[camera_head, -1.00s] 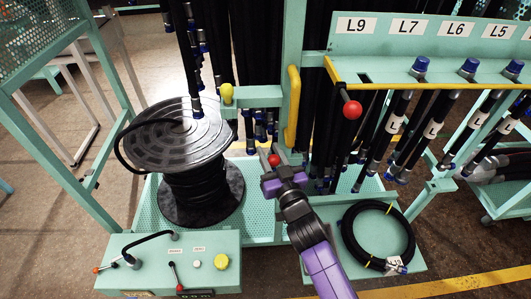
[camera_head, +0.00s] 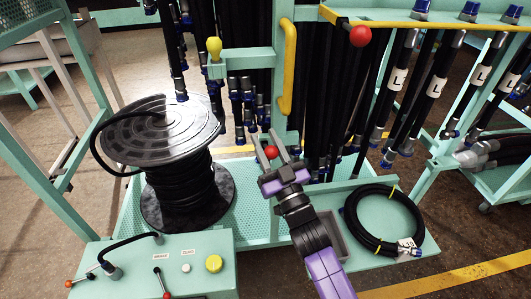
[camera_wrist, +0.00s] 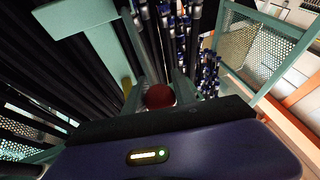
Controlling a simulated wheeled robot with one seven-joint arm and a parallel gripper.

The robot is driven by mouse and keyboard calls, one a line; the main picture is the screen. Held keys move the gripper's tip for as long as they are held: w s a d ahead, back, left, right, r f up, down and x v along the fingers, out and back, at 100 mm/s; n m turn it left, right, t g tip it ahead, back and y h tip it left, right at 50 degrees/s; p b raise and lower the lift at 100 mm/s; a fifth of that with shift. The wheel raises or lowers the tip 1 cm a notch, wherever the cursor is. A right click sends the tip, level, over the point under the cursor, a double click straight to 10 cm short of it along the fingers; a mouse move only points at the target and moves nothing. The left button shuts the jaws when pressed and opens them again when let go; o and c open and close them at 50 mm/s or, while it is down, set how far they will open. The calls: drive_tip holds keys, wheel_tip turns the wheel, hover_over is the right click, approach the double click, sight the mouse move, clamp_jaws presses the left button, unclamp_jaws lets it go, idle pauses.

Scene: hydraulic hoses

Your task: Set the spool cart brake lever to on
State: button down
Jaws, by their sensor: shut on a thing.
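A red ball knob (camera_head: 270,152) sits between the fingers of my gripper (camera_head: 271,150), in front of the teal rack post. In the wrist view the knob (camera_wrist: 159,97) shows dark red between the two fingers (camera_wrist: 160,88). My gripper is shut on it. The lever shaft under the knob is hidden, and I see no label on it. The spool cart carries a spool (camera_head: 165,135) wound with black hose, left of my gripper.
A control box (camera_head: 210,285) with small levers and a yellow button (camera_head: 213,263) stands at the lower left. A coiled hose (camera_head: 350,215) lies on the right shelf. Another red knob (camera_head: 360,36) is at upper right. Hanging hoses crowd the space behind my gripper.

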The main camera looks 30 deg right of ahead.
sight(267, 155)
drive_tip(key=shift+s+a+f+n+t+y+b, duration=0.15)
drive_tip(key=shift+f+t+b, duration=0.3)
drive_tip(key=shift+b, duration=0.75)
drive_tip(key=shift+s+f+n+t+y+b, duration=0.1)
drive_tip(key=shift+s+f+n+t+b, duration=0.15)
drive_tip(key=shift+f+b, duration=0.65)
drive_tip(key=shift+s+a+f+n+t+y+b, duration=0.1)
drive_tip(key=shift+s+f+n+t+y+b, duration=0.15)
drive_tip(key=shift+b, duration=1.25)
drive_tip(key=f+t+b, duration=0.1)
drive_tip(key=b, duration=0.2)
drive_tip(key=s+n+t+y+b, duration=0.1)
drive_tip(key=b, duration=0.2)
drive_tip(key=f+n+t+y+b, duration=0.1)
drive_tip(key=b, duration=0.3)
drive_tip(key=shift+s+a+f+n, duration=0.25)
drive_tip(key=shift+f, duration=0.05)
drive_tip(key=shift+s+f, duration=0.15)
drive_tip(key=shift+f, duration=0.05)
drive_tip(key=c, duration=1)
unclamp_jaws()
drive_tip(key=shift+c, duration=0.2)
drive_tip(key=v, duration=0.7)
drive_tip(key=shift+s+f, duration=0.25)
drive_tip(key=shift+f, duration=0.05)
